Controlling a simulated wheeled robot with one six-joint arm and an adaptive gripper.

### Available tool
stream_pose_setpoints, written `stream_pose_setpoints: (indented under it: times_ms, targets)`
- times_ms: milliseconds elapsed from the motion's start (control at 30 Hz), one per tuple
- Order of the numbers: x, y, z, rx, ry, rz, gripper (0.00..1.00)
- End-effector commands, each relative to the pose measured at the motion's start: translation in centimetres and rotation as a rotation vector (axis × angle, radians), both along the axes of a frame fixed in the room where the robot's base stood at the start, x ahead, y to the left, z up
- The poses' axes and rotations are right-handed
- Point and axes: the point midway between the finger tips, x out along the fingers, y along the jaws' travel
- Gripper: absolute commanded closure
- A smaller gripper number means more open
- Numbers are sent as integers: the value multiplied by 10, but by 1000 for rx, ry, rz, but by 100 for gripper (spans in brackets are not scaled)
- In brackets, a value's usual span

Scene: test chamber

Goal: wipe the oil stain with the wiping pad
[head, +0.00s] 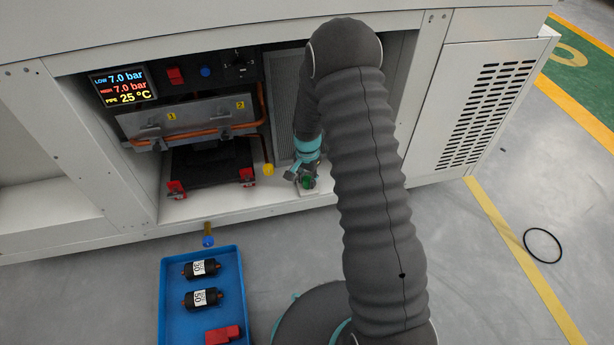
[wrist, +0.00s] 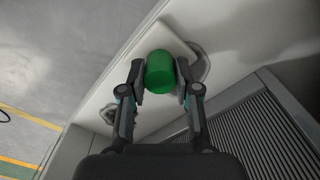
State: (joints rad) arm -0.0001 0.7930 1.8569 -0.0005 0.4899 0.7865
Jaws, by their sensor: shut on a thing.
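My gripper (wrist: 161,78) is shut on the green handle (wrist: 160,68) of the wiping pad, one finger on each side. The pad (wrist: 172,38) is a white block under the handle, down at the white cabinet floor; I cannot tell how firmly it touches. The dark grey oil stain (wrist: 204,62) shows on the floor right of the pad, and another dark patch lies at its lower left. The pad and fingers hide the part between. In the head view my gripper (head: 304,174) is low inside the cabinet opening, and the green handle (head: 308,183) shows at its tip.
A ribbed grille panel (wrist: 255,125) stands close beside my gripper. Left of it in the head view are a yellow knob (head: 268,169) and a black unit with red feet (head: 211,172). A blue tray (head: 172,300) with black cylinders and a red part lies in front.

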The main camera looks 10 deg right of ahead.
Motion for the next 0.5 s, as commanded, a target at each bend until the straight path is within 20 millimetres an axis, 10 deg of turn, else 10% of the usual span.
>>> stream_pose_setpoints:
  times_ms: [500]
  targets:
    - [29, 3, 0, 0, 1, 1, 96]
